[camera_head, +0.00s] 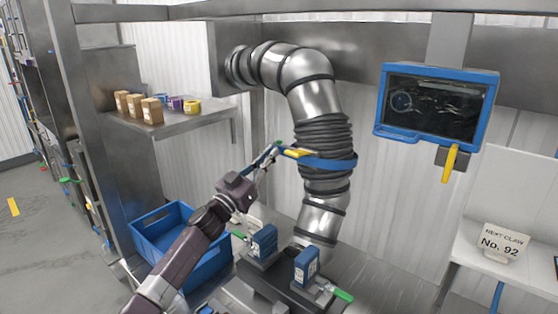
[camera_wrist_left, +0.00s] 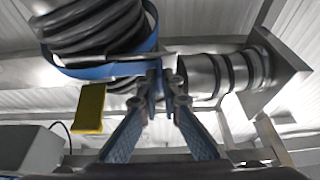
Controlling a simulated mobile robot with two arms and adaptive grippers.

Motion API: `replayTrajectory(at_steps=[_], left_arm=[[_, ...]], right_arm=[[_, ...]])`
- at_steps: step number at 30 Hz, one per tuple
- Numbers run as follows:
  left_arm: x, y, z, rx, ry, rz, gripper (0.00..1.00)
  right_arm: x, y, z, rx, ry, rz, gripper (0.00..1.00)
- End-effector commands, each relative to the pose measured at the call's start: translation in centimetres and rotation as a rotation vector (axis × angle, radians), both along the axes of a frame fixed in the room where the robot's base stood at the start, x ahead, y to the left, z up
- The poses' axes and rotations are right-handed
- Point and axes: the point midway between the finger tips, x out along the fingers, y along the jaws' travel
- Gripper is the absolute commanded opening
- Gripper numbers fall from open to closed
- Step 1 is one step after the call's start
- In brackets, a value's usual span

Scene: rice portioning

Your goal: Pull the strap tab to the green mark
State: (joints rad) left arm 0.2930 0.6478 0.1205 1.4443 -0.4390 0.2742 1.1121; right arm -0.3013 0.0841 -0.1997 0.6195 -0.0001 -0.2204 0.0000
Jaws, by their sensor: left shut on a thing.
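A blue strap (camera_head: 335,164) loops around the ribbed dark section of the silver duct (camera_head: 323,135). A yellow piece (camera_head: 297,152) sits at the strap's left side; in the left wrist view a yellow block (camera_wrist_left: 90,108) hangs below the strap (camera_wrist_left: 100,71). My left gripper (camera_head: 272,152) is at the strap's left end, left of the duct. Its fingers (camera_wrist_left: 164,88) are shut on the end of the strap, which they partly hide. A small green patch (camera_head: 278,143) shows by the fingertips; I cannot tell if it is the green mark. My right gripper is not in view.
A blue bin (camera_head: 165,222) stands at lower left. A shelf (camera_head: 190,125) with small boxes is behind it. Blue blocks (camera_head: 306,266) stand at the duct's foot. A blue-framed screen (camera_head: 436,105) hangs at right, above a numbered sign (camera_head: 502,242).

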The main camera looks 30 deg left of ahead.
Motion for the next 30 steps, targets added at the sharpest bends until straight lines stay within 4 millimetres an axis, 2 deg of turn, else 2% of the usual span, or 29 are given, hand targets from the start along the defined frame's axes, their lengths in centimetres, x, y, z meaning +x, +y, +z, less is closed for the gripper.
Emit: replayTrajectory(at_steps=[7,9,13,23,30], left_arm=[[0.0,0.1,0.1,-0.001,-0.001,0.000,0.00],[0.0,0.0,0.0,-0.001,-0.001,-0.001,0.11],[0.0,0.0,0.0,-0.001,-0.001,-0.001,0.23],[-0.2,0.0,-0.2,0.000,0.000,-0.002,0.23],[-2.7,0.1,-1.3,0.000,0.003,-0.002,0.23]], right_arm=[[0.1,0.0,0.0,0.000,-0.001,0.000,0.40],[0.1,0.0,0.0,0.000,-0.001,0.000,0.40],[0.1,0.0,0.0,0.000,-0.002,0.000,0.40],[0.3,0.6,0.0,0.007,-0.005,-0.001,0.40],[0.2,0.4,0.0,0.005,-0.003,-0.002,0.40]])
